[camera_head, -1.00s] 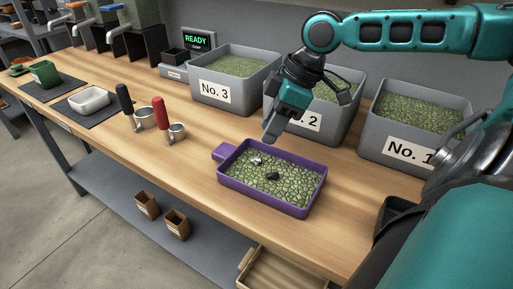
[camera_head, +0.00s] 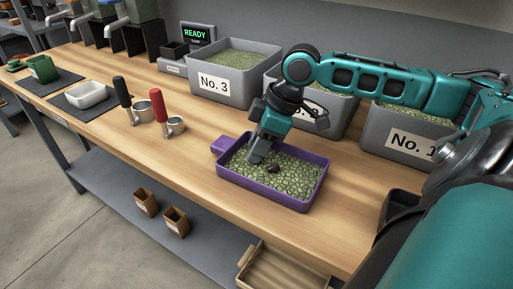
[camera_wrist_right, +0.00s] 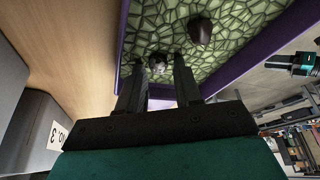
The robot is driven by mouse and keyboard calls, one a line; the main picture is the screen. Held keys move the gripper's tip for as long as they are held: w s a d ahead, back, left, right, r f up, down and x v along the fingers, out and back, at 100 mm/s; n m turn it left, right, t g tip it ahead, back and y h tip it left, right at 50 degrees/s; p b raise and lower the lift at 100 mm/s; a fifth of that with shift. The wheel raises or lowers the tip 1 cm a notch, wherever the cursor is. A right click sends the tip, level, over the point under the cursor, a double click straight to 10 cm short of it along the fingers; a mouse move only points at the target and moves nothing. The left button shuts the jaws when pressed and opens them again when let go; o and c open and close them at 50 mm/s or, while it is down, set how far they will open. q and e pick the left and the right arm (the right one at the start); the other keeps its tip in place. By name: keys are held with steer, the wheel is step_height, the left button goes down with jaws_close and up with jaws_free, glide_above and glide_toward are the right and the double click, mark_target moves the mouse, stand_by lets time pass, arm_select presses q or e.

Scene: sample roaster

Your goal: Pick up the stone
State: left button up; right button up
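The purple tray (camera_head: 262,201) on the wooden bench holds green beans. A small grey stone (camera_wrist_right: 157,62) lies on the beans in the wrist view; in the head view my gripper hides it. A dark brown lump (camera_head: 273,169) lies nearby on the beans, and it also shows in the wrist view (camera_wrist_right: 200,30). My right gripper (camera_head: 256,158) points down into the tray near its handle end. In the wrist view its two fingers (camera_wrist_right: 160,66) are apart, with the grey stone between or just beyond their tips. I cannot tell if they touch it.
Grey bins of beans, such as No. 3 (camera_head: 232,74) and No. 1 (camera_head: 408,140), stand behind the tray. Two portafilter-like cups, one red-handled (camera_head: 158,108), one black-handled (camera_head: 123,92), stand to the left. The bench front left of the tray is clear.

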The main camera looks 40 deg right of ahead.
steer(key=c, duration=0.5)
jaws_close()
